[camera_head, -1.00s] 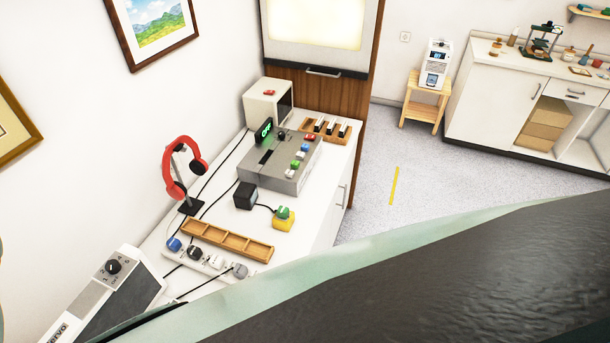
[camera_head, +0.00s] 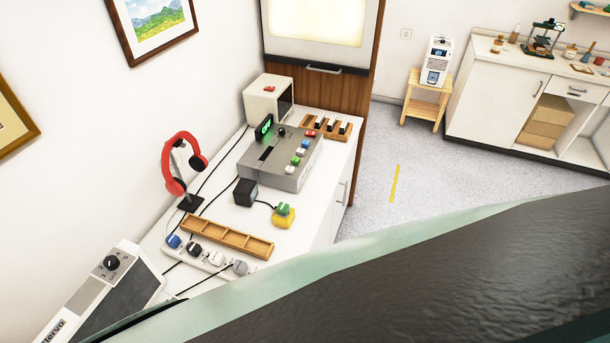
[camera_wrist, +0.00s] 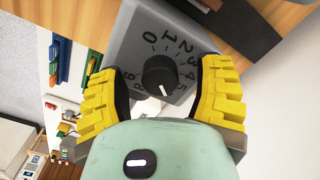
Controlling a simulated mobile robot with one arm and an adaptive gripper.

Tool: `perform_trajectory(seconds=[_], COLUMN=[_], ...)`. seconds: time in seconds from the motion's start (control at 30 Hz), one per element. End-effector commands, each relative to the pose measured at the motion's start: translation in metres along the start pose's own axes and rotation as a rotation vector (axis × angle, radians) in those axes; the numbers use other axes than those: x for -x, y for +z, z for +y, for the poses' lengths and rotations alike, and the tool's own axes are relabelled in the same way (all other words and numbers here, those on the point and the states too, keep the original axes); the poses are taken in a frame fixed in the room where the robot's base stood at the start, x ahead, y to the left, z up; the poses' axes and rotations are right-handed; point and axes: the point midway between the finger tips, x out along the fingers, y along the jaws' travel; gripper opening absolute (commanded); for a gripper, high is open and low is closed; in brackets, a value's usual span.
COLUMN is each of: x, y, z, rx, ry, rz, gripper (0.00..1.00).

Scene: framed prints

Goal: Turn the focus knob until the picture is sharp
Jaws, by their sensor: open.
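In the wrist view a black round knob (camera_wrist: 159,76) with a white pointer mark sits on a grey panel (camera_wrist: 128,38) with a ring of printed numbers. I cannot read a focus label on it. My gripper (camera_wrist: 157,68) is open, with one yellow ridged finger on each side of the knob and a clear gap to it. The fingers do not show in the head view, where a large dark arm part of mine covers the lower right. A lit screen (camera_head: 318,22) at the top of the head view shows only a pale yellow glow, with no clear picture.
A white counter (camera_head: 312,205) holds a grey button console (camera_head: 262,172), red headphones (camera_head: 176,165), a wooden tray (camera_head: 228,238) and a power strip (camera_head: 213,262). A box with a black dial (camera_head: 111,263) stands at lower left. Open floor (camera_head: 375,195) lies right of the counter.

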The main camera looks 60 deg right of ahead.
Motion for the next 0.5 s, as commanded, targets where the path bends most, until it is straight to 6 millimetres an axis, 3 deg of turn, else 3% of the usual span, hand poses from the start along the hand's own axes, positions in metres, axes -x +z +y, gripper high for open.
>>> perform_trajectory(seconds=[0.13, 0.5], x=[0.0, -0.0001], y=[-0.001, -0.0008], z=[0.0002, 0.0003], rx=[-0.002, -0.002], ry=[0.0, 0.001], rz=[0.0, 0.0], gripper=[0.68, 0.3])
